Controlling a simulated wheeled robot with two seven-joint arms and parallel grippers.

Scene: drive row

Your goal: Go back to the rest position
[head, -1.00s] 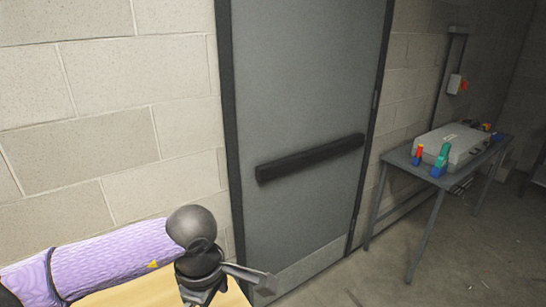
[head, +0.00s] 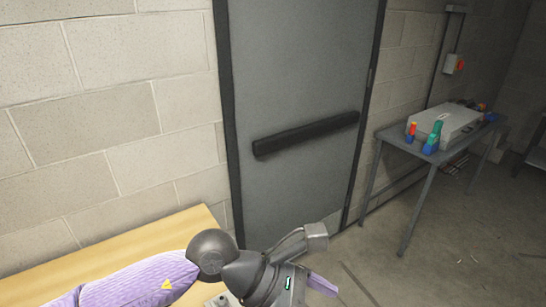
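My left arm comes in from the lower left in a purple sleeve, with a dark round joint at its end. My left gripper (head: 292,262) is at the bottom centre, in front of the grey door (head: 300,75) and below its black push bar (head: 305,134). It appears clear of the door and bar. I see nothing held in it, but its fingers are too hard to make out to tell open from shut. My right gripper is out of view.
A wooden tabletop (head: 120,247) lies under my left arm, along the pale block wall (head: 100,120). At right, a grey table (head: 394,134) carries a grey case (head: 445,123) and small coloured items. A switch box (head: 452,64) is on the wall. Floor before the door looks open.

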